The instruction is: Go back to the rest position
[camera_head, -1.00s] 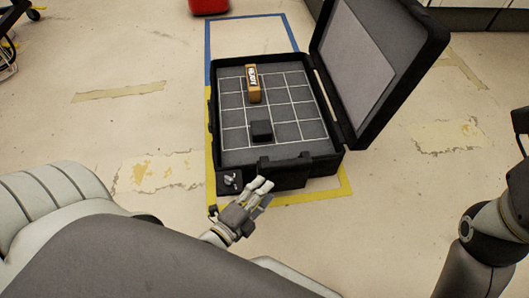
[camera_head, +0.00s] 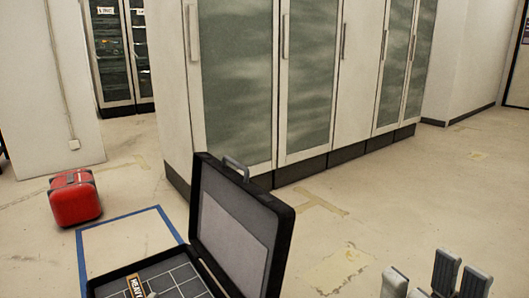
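The open black case (camera_head: 190,256) is cut off by the bottom edge, with its lid raised on the right side. Inside it, on the gridded grey floor, lies the orange block marked HEAVY (camera_head: 135,287). The dark block is out of frame. My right gripper (camera_head: 432,282) pokes up at the bottom right, fingers spread with nothing between them. A small pale tip beside the orange block at the bottom edge may belong to my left gripper. Too little of it shows to tell its state.
A red case (camera_head: 75,198) stands on the floor at the left, near the blue floor tape (camera_head: 120,218). Tall cabinets (camera_head: 310,80) with glass doors line the back. The floor to the right of the case is bare.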

